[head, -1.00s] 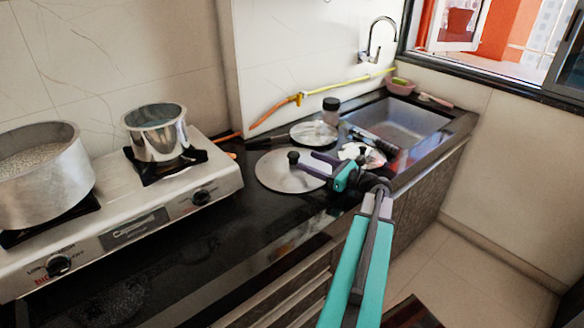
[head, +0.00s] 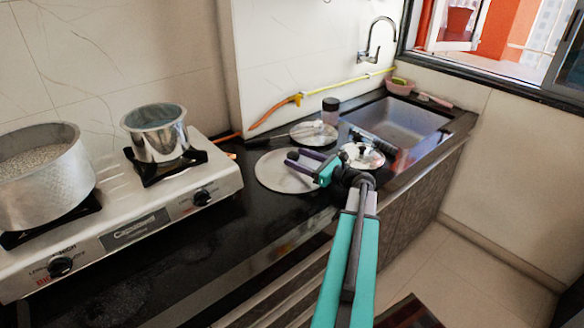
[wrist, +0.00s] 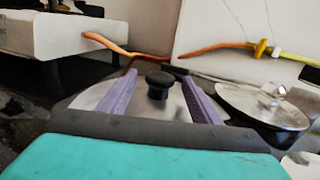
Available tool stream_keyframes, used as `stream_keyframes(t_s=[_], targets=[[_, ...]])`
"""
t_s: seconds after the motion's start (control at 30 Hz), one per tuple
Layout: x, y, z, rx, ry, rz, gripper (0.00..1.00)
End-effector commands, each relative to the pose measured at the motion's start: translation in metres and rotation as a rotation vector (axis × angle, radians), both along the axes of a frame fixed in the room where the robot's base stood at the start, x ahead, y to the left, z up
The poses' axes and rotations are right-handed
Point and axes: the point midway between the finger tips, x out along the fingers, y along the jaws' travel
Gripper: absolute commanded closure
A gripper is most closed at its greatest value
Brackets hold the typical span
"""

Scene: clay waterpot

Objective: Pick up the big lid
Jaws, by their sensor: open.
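The big lid (head: 274,178) is a flat, round steel disc lying on the black counter between the stove and the sink. In the wrist view its black knob (wrist: 159,84) stands up between the two purple fingers of my gripper (wrist: 158,77), which are spread apart with visible space on both sides. Part of the lid's plate (wrist: 94,97) shows beside the left finger. In the head view my gripper (head: 293,158) is over the lid's right part and covers the knob. I cannot tell whether a finger touches the lid.
Another round lid (head: 315,133) and a dark-lidded jar (head: 330,111) are behind. The stove (head: 120,215) carries a large pot (head: 45,170) and a small pot (head: 157,135). The sink (head: 400,122) is at right.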

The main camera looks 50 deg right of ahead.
Motion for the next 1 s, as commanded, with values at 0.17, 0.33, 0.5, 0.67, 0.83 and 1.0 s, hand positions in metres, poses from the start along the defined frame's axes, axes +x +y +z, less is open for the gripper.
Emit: stream_keyframes(t_s=[0.17,0.33,0.5,0.67,0.83,1.0], targets=[[0.002,0.0003,-0.0001,0.0,0.0,-0.001,0.42],[0.002,0.0005,-0.0001,0.0,0.0,0.0,0.42],[0.0019,0.0006,0.0,0.0,0.0,0.0,0.42],[0.0019,0.0007,0.0,0.0,0.0,0.0,0.57],[0.002,0.0007,0.0,0.0,0.0,0.0,0.86],[0.002,0.0007,0.0009,0.0,-0.002,0.001,0.97]])
